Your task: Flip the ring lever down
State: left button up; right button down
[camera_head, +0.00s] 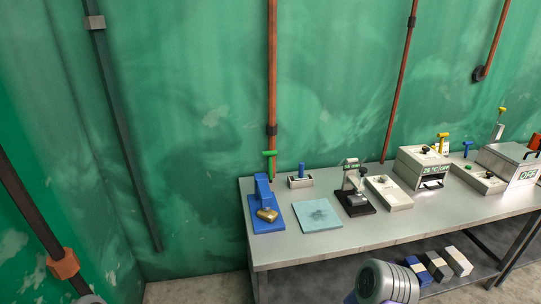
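I cannot tell for certain which part is the ring lever, as the devices are small in the head view. A stand on a dark base (357,203) on the metal table (330,240) has a pale upright with a light top piece (350,162) and a grey block at its foot. A blue stand (263,200) with a brass-coloured piece (267,215) is at the table's left end. A small grey box with an upright blue handle (301,170) stands between them, farther back. Neither gripper shows; a grey rounded part of my arm is at the bottom, in front of the table.
A pale blue mat (320,216) lies between the two stands. White boxes (423,168) with coloured handles fill the table's right side. A green T-handle (269,154) shows behind the blue stand. Green walls carry pipes.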

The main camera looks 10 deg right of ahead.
aim_at(269, 154)
jog(key=u, duration=0.8)
jog(key=i, duration=2.05)
jog(key=z, duration=0.7)
jog(key=i, duration=0.85)
jog(key=z, duration=0.55)
